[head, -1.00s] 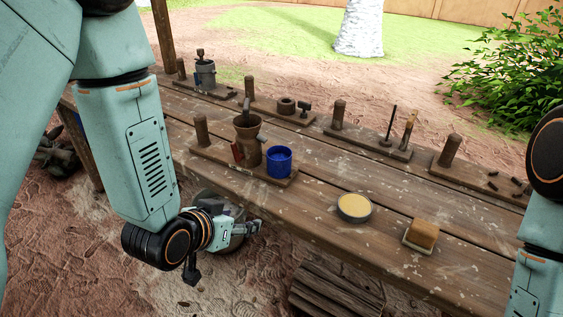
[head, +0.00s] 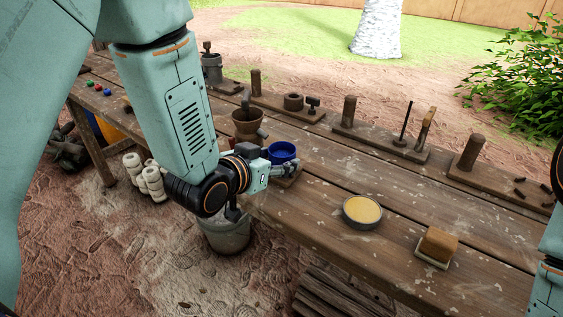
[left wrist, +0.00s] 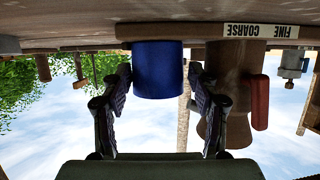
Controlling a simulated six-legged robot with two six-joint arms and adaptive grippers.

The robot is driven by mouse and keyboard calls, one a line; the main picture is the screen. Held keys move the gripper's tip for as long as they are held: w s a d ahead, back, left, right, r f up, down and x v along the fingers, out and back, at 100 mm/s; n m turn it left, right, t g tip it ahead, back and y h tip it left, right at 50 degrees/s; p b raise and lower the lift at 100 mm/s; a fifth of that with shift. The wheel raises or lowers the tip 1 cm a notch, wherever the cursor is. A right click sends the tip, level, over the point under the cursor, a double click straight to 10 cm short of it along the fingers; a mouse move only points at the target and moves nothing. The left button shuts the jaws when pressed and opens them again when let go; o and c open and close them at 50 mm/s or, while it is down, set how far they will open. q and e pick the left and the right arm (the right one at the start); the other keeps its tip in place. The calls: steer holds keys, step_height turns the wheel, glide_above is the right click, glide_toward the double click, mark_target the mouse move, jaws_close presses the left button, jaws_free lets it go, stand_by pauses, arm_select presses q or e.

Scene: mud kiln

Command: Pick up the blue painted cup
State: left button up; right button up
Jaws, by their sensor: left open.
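The blue painted cup (head: 282,150) stands on a small wooden board on the workbench, its lower part hidden by my left gripper. My left gripper (head: 284,169) is at the bench's near edge, just in front of the cup. In the left wrist view, which is upside down, the cup (left wrist: 158,62) shows ahead between the two spread fingers of the left gripper (left wrist: 159,84). The gripper is open and empty, and I cannot tell whether the cup is between the fingertips or just beyond them. My right gripper is out of view.
A brown grinder-like vessel (head: 247,122) stands close beside the cup; its red part (left wrist: 260,102) shows in the wrist view. A round tin (head: 362,210) and a brown block (head: 437,246) lie right on the bench. A bucket (head: 226,236) stands below.

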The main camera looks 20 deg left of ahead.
arm_select(q)
steer(key=shift+w+f, duration=0.4)
steer(key=shift+w, duration=0.2)
steer(key=shift+w+d+f, duration=0.1)
steer(key=shift+w, duration=0.2)
steer(key=shift+d, duration=0.45)
steer(key=shift+w+a, duration=0.1)
steer(key=shift+a, duration=0.25)
steer(key=shift+c, duration=1.4)
steer(key=shift+d, duration=0.25)
steer(key=c, duration=0.4)
steer(key=shift+a, duration=0.15)
steer(key=shift+c, duration=1.3)
